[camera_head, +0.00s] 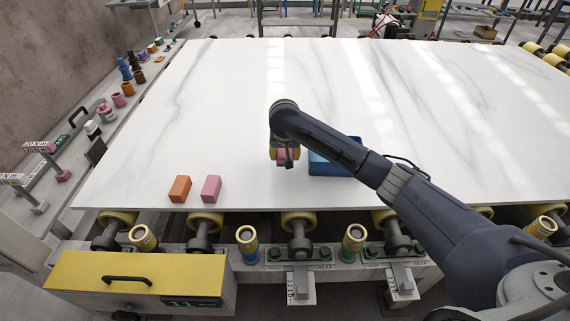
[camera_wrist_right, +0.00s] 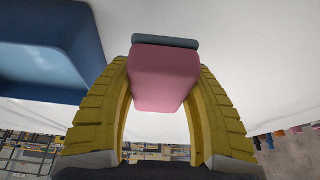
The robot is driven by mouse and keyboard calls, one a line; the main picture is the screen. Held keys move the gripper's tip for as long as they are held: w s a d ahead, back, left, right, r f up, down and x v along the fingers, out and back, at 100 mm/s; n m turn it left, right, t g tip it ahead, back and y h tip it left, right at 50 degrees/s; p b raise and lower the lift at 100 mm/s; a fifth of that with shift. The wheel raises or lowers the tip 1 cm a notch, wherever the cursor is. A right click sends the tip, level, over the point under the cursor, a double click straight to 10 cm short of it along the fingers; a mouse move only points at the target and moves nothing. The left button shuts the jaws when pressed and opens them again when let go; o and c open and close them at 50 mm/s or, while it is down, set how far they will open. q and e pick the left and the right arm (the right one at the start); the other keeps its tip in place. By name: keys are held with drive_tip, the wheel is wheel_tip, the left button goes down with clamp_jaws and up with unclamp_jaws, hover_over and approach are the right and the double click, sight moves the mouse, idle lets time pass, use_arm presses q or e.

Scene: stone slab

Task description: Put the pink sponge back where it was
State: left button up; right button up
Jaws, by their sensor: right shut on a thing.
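The pink sponge (camera_wrist_right: 165,85), a pink block with a thin grey-blue layer on one face, is between the yellow fingers of my right gripper (camera_wrist_right: 164,72) in the right wrist view. Both fingers press on its sides. In the head view my right gripper (camera_head: 285,160) hangs over the middle of the slab with the pink sponge (camera_head: 283,155) partly hidden in it. I cannot tell the exact gap to the slab. A blue container (camera_head: 332,166) sits just right of the gripper, partly behind my arm; it also shows in the wrist view (camera_wrist_right: 50,50). My left gripper is out of view.
An orange block (camera_head: 180,188) and a pink block (camera_head: 211,188) stand side by side near the front left of the white slab (camera_head: 225,110). Slab between them and my gripper is bare. Yellow rollers (camera_head: 298,218) line the front edge. Small items stand on the left ledge.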

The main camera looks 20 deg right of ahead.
drive_tip(key=shift+f, duration=2.65)
drive_tip(key=o, duration=1.1)
drive_tip(key=shift+f, duration=0.1)
drive_tip(key=v, duration=1.2)
